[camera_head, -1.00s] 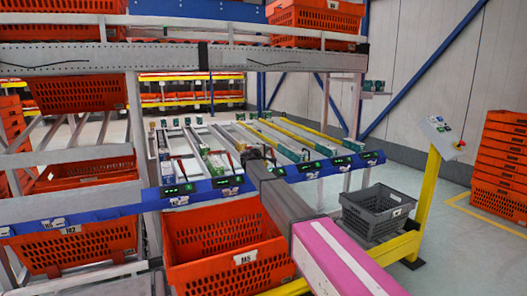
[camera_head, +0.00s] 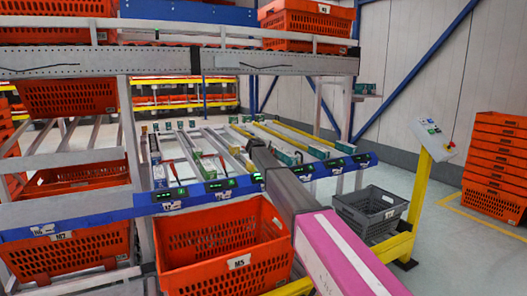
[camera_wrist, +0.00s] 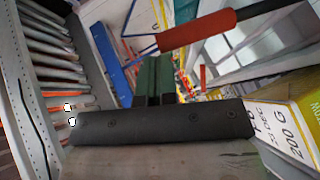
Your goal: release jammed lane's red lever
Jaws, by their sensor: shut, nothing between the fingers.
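In the wrist view a large red lever handle (camera_wrist: 198,30) lies across the top, just beyond and right of my gripper (camera_wrist: 153,62). The dark green fingers are together and empty; I see no clear contact with the handle. A smaller red piece (camera_wrist: 202,76) hangs below it. In the head view, two thin red levers stand among the lanes, a left one (camera_head: 173,169) and a right one (camera_head: 223,163). My arm reaches over the blue front rail (camera_head: 150,205) at the lanes' right half, and its body hides the fingertips there. I cannot tell which lane is jammed.
A yellow-labelled carton (camera_wrist: 288,115) is close on the right in the wrist view. Below the rail stand an orange tote (camera_head: 225,262) and a grey tote (camera_head: 370,213). A yellow post with a control box (camera_head: 434,140) is at the right. Open floor lies beyond.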

